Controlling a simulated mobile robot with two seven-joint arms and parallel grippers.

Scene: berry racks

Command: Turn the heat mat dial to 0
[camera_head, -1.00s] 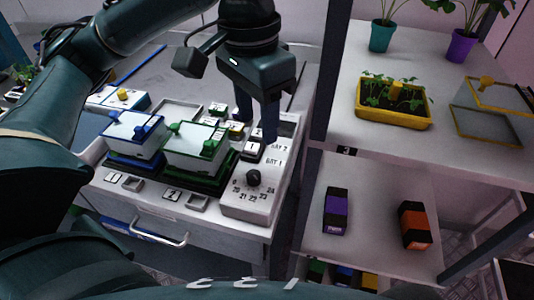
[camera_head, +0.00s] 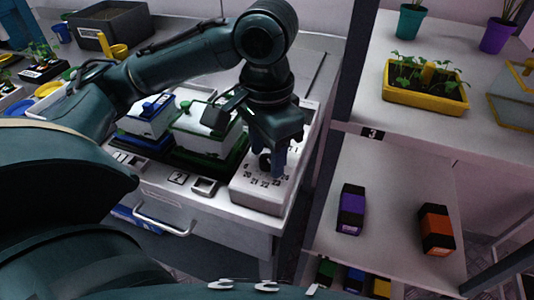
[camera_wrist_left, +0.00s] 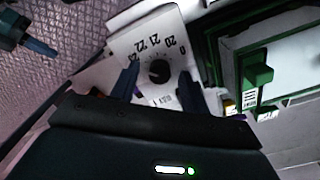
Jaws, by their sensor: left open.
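The heat mat control box (camera_head: 258,196) is white, with printed numbers around a round black dial (camera_head: 265,161). In the left wrist view the dial (camera_wrist_left: 159,71) sits in the middle of the box face (camera_wrist_left: 135,42), with 0 and numbers from 20 upward around it. I cannot tell clearly which number its pointer faces. My left gripper (camera_head: 266,168) is over the box with its fingers apart, one on each side of the dial. The wrist view also shows the open gripper (camera_wrist_left: 158,76) straddling the dial; contact is not clear. My right gripper is not in view.
A green-trimmed propagator (camera_head: 203,138) and a blue-trimmed one (camera_head: 146,118) stand left of the box. A rack shelf (camera_head: 385,190) with a purple box (camera_head: 351,209) and an orange box (camera_head: 436,229) is on the right. The rack post (camera_head: 338,120) stands close to the box.

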